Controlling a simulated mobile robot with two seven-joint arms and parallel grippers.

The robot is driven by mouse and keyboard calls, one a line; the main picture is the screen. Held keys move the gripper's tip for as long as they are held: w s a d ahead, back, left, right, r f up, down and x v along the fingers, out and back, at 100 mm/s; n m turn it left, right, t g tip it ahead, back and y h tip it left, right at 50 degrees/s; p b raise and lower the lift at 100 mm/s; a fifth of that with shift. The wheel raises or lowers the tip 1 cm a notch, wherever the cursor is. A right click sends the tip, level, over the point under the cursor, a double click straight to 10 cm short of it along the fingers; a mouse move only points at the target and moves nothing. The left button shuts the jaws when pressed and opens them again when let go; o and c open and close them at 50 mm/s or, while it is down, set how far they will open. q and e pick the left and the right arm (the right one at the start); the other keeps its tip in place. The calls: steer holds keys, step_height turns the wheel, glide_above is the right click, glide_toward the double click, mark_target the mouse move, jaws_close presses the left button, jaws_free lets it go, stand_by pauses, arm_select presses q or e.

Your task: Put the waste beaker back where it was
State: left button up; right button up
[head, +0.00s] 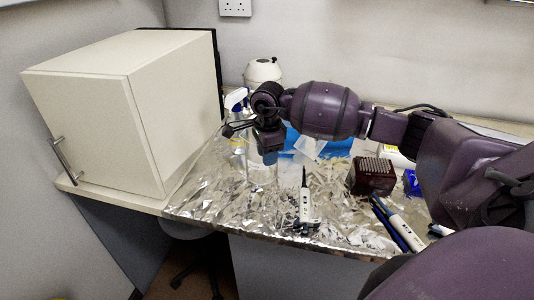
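My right gripper (262,142) hangs over the back middle of the foil-covered bench, its arm coming in from the right. A faint, clear shape that may be the waste beaker (262,172) shows just below the gripper. It blends into the shiny foil, so its outline and whether the gripper touches it cannot be made out. The fingers are dark and small, and whether they are open or shut is unclear. My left gripper is not in view.
A white cabinet (85,120) stands at left. A spray bottle (238,103) and a white rounded device (262,72) stand behind the gripper. A pipette (305,205) lies in front. A dark red tip box (371,176) and another pipette (405,232) are at right.

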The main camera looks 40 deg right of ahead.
steer(key=shift+r, duration=0.15)
step_height(320, 180, up, 12)
steer(key=shift+s+r, duration=0.1)
steer(key=shift+s, duration=0.05)
steer(key=shift+s, duration=0.1)
stand_by(0.7)
